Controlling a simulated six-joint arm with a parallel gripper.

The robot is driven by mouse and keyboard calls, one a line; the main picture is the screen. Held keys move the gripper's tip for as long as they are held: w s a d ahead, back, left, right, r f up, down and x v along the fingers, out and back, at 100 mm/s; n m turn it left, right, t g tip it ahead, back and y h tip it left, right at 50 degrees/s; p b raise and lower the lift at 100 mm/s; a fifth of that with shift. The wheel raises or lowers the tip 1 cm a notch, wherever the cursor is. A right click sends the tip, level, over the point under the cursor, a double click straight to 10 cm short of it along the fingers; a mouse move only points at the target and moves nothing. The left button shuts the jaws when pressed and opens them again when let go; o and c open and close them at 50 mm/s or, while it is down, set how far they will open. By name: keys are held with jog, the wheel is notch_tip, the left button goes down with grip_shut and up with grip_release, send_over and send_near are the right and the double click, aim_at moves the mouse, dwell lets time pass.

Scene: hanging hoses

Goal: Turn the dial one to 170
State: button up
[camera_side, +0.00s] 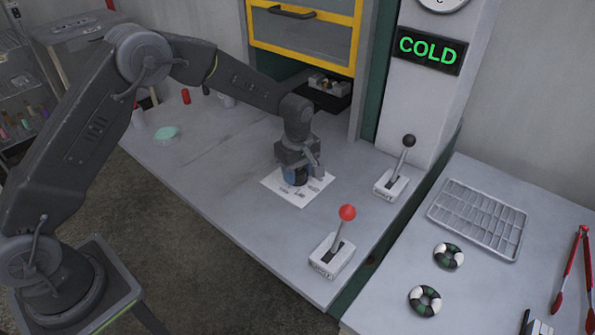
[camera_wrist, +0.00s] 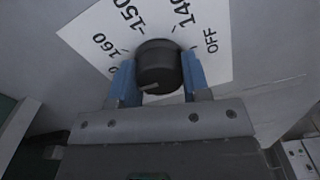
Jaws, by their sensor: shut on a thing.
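The dial (camera_wrist: 160,68) is a black round knob on a white scale sheet (camera_wrist: 85,32); the sheet also shows on the counter in the side view (camera_side: 318,187). My gripper (camera_wrist: 158,76) points down over it, with its blue fingers on both sides of the knob, shut on it. The scale reads OFF, 140, 150 and 160. A further number at the left is partly hidden behind a finger, with only a 0 showing. A pale mark on the knob lies near its lower edge in the wrist view, slanting toward the lower left. In the side view my gripper mostly hides the knob.
A red-knobbed lever (camera_side: 335,245) and a black-knobbed lever (camera_side: 396,172) stand on the counter to the right. A lit COLD sign (camera_side: 428,49) is on the column behind. A wire rack (camera_side: 478,218) and two rings lie on the right-hand table.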

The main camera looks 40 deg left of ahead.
aim_at(297, 170)
jog(key=o, duration=0.9)
jog(key=shift+o, duration=0.2)
notch_tip(297, 170, up, 14)
jog(key=s+a+r+m+t, duration=0.3)
jog(key=s+r+m, duration=0.4)
jog(key=s+r, duration=0.6)
jog(key=s+f+m+t, duration=0.1)
jog(key=s+m, duration=0.3)
jog(key=s, duration=0.4)
jog(key=s+a+f+m+t, duration=0.1)
jog(key=s+f+m, duration=0.2)
jog(key=s, duration=0.6)
jog(key=shift+s+a+m+t, duration=0.25)
jog(key=shift+s+m+t, duration=0.05)
jog(key=shift+m, duration=0.2)
